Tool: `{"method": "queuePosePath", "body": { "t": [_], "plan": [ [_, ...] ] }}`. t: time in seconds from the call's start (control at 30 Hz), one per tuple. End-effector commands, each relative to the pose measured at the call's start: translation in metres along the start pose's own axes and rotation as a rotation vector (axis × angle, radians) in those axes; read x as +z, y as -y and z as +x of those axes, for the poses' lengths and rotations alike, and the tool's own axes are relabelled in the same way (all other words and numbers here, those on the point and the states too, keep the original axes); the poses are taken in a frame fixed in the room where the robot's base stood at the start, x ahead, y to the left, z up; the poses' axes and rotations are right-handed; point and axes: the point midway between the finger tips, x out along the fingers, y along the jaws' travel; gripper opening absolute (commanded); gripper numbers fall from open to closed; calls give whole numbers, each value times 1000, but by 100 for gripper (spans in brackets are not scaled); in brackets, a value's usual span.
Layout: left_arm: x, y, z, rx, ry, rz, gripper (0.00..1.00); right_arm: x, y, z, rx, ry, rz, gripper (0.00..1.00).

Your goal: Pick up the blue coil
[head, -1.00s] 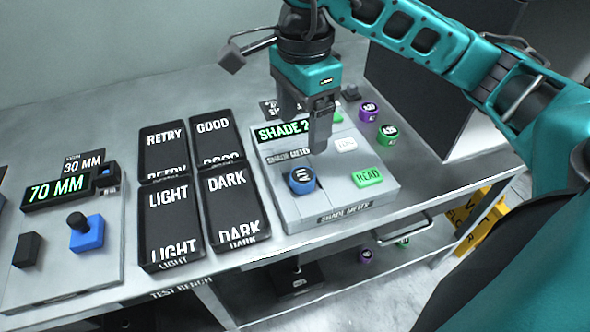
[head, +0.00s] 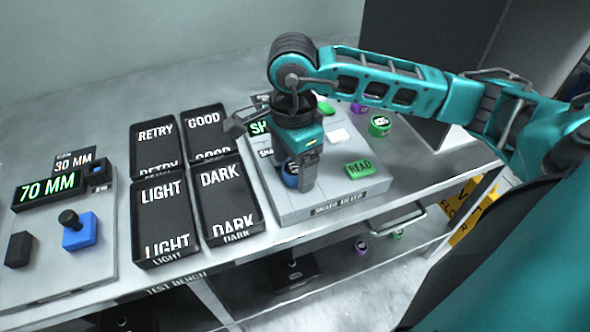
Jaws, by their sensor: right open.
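The blue coil (head: 289,175) sits on the grey shade meter (head: 336,199), near its front left. It is partly hidden behind my right gripper (head: 302,185). The right gripper points down, open, with its fingers at the coil. I cannot tell whether the fingers touch it or stand around it. My left gripper is not in view.
Black trays marked RETRY, GOOD, LIGHT and DARK (head: 233,236) stand left of the meter. A green READ button (head: 359,168) is on the meter's right. A green coil (head: 380,125) stands behind right. A gauge station (head: 100,265) is at far left.

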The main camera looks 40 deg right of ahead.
Motion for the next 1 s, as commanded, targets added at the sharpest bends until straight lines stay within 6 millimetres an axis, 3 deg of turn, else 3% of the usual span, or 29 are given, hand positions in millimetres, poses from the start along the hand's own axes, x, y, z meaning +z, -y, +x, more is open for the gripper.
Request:
{"method": "queuePosePath", "body": {
  "t": [0.13,0.8,1.0],
  "plan": [
    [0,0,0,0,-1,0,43,0,0,0,0,0,0,76],
    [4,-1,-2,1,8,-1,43,0,0,-1,-1,0,0,13],
    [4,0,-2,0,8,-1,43,0,0,-2,-1,1,0,13]
  ]
}}
